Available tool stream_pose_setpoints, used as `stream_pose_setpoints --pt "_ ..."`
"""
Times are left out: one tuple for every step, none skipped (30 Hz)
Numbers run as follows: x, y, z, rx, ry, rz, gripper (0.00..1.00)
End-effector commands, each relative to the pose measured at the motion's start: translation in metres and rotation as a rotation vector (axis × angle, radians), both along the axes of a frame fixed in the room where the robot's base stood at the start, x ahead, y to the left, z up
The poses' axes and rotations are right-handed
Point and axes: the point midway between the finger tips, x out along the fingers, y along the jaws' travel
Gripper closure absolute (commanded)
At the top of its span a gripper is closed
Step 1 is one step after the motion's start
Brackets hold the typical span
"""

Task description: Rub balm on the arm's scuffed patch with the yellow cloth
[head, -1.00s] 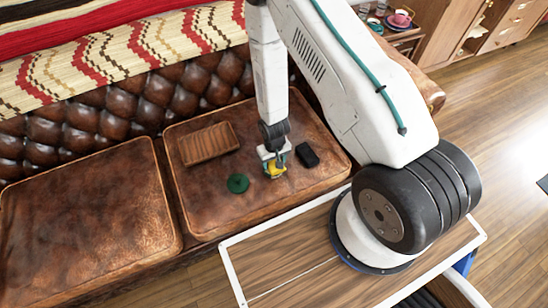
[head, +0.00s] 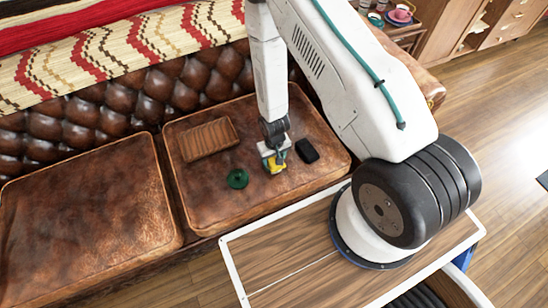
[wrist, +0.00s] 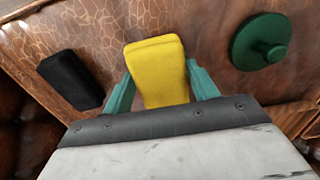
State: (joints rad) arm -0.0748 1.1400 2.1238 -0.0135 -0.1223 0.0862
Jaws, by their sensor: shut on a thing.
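My gripper (wrist: 158,90) is shut on the yellow cloth (wrist: 158,65), which looks like a thick folded pad between the green fingers. In the head view the cloth (head: 275,165) is at or just above the right seat cushion; I cannot tell whether it touches. A green round piece with a knob (head: 237,179), perhaps a lid, lies on the cushion to the left of my gripper. It also shows in the wrist view (wrist: 260,42). The sofa's right arm (head: 428,84) shows only in part behind my arm; no scuffed patch is clear.
A black block (head: 307,151) lies just right of my gripper on the cushion. A brown ribbed wooden piece (head: 209,139) lies at the back left. The tufted backrest (head: 120,107) rises behind. A side table with a pink cup (head: 401,15) stands beyond the sofa arm.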

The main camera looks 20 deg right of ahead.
Motion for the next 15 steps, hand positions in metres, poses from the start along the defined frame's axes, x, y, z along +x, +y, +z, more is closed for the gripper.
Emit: stream_pose_setpoints --pt "0.0000 0.0000 -0.0006 0.000 0.000 0.000 0.60" --pt "0.0001 0.0000 -0.0010 0.000 0.000 0.000 0.60" --pt "0.0001 0.0000 -0.0015 0.000 0.000 0.000 0.60" --pt "0.0002 0.0000 -0.0018 0.000 0.000 0.000 0.60" --pt "0.0002 0.0000 -0.0022 0.000 0.000 0.000 0.60" --pt "0.0002 0.0000 -0.0027 0.000 0.000 0.000 0.60" --pt "0.0002 0.0000 -0.0031 0.000 0.000 0.000 0.60" --pt "0.0003 0.0000 -0.0034 0.000 0.000 0.000 0.60" --pt "0.0002 0.0000 -0.0039 0.000 0.000 0.000 0.60" --pt "0.0002 0.0000 -0.0043 0.000 0.000 0.000 0.60" --pt "0.0002 0.0000 -0.0047 0.000 0.000 0.000 0.60" --pt "0.0002 0.0000 -0.0052 0.000 0.000 0.000 0.60" --pt "0.0002 0.0000 -0.0056 0.000 0.000 0.000 0.60" --pt "0.0002 0.0000 -0.0060 0.000 0.000 0.000 0.60" --pt "0.0002 0.0000 -0.0065 0.000 0.000 0.000 0.60"
